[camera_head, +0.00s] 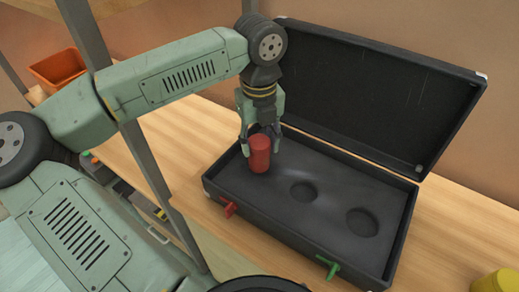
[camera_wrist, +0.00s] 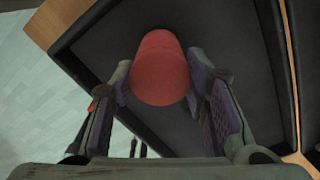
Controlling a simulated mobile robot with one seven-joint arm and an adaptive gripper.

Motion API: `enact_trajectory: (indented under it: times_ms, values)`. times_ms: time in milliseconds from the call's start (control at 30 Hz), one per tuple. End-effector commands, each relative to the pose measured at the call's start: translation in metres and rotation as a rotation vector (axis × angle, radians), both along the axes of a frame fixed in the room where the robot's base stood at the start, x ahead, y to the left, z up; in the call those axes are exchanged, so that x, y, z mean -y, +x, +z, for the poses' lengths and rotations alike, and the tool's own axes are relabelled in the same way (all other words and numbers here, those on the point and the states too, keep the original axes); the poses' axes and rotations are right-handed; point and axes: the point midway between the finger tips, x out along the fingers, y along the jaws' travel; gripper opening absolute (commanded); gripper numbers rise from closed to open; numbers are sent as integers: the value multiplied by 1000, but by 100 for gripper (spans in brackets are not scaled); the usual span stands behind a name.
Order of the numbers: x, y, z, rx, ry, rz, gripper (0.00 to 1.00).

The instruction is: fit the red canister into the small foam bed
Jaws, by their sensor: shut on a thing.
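The red canister (camera_head: 259,154) is upright at the left part of the open black case (camera_head: 300,240). My gripper (camera_head: 261,136) holds it from above, with a finger on each side. In the wrist view the canister (camera_wrist: 162,68) sits between the two fingers (camera_wrist: 160,88). The grey foam has a smaller round recess (camera_head: 303,191) in the middle and a larger one (camera_head: 362,222) at the right; both look empty. The canister hides the foam behind it. I cannot tell whether its base touches the foam.
The case lid (camera_head: 380,90) stands open at the back. A red latch (camera_head: 228,207) and a green latch (camera_head: 328,266) stick out at the front. An orange bin (camera_head: 58,68) is at the far left, and a yellow object (camera_head: 496,284) is at the lower right.

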Motion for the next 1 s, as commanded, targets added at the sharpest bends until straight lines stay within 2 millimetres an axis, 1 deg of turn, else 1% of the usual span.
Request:
enact_trajectory:
  times_ms: [200,267,700,733,1000]
  values:
    - [0,-1,-28,-3,-2,0,12]
    - [1,-1,-33,-1,-1,-1,12]
    - [0,0,-40,1,-1,0,12]
    - [0,0,-38,1,-1,0,44]
    - [0,0,-38,0,-1,0,62]
